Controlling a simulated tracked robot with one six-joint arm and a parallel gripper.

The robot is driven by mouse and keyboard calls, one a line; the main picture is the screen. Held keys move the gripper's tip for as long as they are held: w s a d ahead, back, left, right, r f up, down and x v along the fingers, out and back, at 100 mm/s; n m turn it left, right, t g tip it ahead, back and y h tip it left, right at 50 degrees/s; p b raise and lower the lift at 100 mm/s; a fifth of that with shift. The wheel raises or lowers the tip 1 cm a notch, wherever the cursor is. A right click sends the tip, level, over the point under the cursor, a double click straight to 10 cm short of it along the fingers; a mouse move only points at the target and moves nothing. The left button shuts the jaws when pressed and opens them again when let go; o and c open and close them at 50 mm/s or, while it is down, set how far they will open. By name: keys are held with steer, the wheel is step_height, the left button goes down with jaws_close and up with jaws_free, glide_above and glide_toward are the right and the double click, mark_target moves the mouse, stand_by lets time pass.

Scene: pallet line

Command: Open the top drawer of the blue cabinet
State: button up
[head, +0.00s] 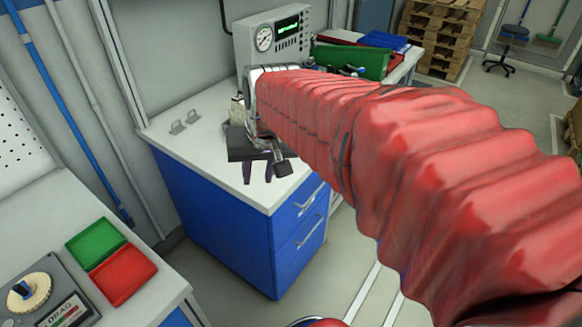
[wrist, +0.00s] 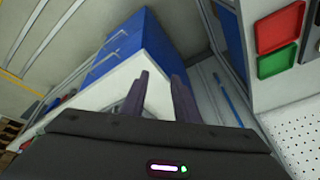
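The blue cabinet (head: 225,215) stands under a white worktop (head: 190,150) in the middle of the head view. Its top drawer (head: 299,213) has a silver bar handle (head: 309,199) and looks shut. A second drawer (head: 299,251) with its own handle is below it and also looks shut. My gripper (head: 258,178) hangs over the worktop, to the left of the drawer fronts and apart from the handles. In the wrist view its two dark fingers (wrist: 160,82) are apart with nothing held between them, and the cabinet (wrist: 135,45) appears upside down beyond them.
A grey gauge box (head: 272,36) and a green bin (head: 350,60) are at the worktop's back. A nearer bench at lower left holds a green tray (head: 96,242) and a red tray (head: 123,275). Floor in front of the drawers is clear.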

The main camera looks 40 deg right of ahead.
steer(key=w+d+f+m, duration=0.3)
steer(key=w+d, duration=0.3)
steer(key=d, duration=0.1)
steer(key=m+g+y, duration=0.1)
steer(key=m+g, duration=0.1)
steer(key=m, duration=0.5)
glide_above(316, 192)
steer(key=s+d, duration=0.1)
steer(key=s, duration=0.2)
steer(key=s+d+x, duration=0.1)
steer(key=s+x, duration=0.2)
steer(key=x, duration=1.4)
steer(key=shift+f, duration=0.45)
steer(key=shift+d+f, duration=0.1)
steer(key=shift+d, duration=0.05)
steer(key=x, duration=1.3)
steer(key=shift+f, duration=0.25)
steer(key=shift+s, duration=0.1)
jaws_close()
